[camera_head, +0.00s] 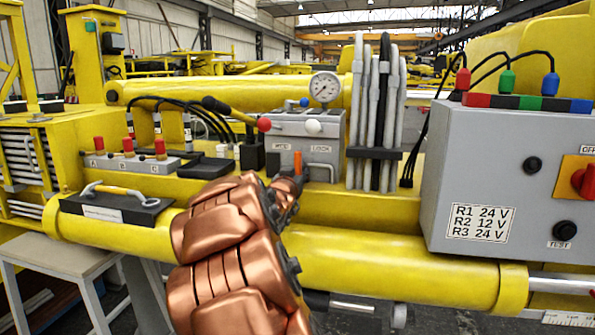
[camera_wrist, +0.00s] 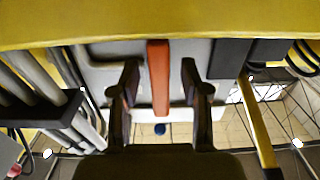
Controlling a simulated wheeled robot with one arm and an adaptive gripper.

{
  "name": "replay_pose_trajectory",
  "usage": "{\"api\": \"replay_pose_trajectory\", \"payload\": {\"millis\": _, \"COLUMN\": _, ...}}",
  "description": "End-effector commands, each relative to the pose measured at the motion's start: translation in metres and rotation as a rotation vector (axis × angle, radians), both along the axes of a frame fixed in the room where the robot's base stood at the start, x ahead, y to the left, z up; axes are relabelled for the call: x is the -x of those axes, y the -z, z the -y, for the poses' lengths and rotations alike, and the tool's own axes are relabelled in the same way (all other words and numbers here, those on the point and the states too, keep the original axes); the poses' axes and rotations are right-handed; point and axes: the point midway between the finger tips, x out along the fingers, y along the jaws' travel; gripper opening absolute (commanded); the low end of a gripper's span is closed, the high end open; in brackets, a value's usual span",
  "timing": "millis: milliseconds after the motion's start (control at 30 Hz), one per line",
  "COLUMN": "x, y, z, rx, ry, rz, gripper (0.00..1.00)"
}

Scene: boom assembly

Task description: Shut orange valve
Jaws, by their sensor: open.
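The orange valve handle (camera_head: 298,162) shows as a small upright orange piece at the front of the grey block (camera_head: 325,150), just past my gripper (camera_head: 287,187). In the wrist view the orange handle (camera_wrist: 158,72) is a long flat bar running lengthwise between the two dark fingers of my gripper (camera_wrist: 160,85). The fingers are open, with a visible gap on each side of the bar. I see no contact. My copper-coloured arm hides the lower part of the valve in the head view.
A pressure gauge (camera_head: 324,88) and a red-knobbed lever (camera_head: 236,113) stand by the grey block. Grey hoses (camera_head: 361,115) rise to its right. A grey control box (camera_head: 510,180) stands further right. A yellow tube (camera_head: 390,262) runs below.

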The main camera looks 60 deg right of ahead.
Motion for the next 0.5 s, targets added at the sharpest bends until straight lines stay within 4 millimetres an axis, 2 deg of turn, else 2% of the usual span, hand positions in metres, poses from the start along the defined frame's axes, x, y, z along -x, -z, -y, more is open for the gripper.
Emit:
{"api": "replay_pose_trajectory", "payload": {"millis": 200, "x": -0.0028, "y": -0.0006, "z": 0.0084, "rx": 0.001, "ry": 0.000, "rz": 0.000, "gripper": 0.46}}
{"api": "replay_pose_trajectory", "payload": {"millis": 500, "x": -0.0031, "y": 0.0003, "z": 0.0090, "rx": 0.000, "ry": 0.000, "rz": 0.000, "gripper": 0.45}}
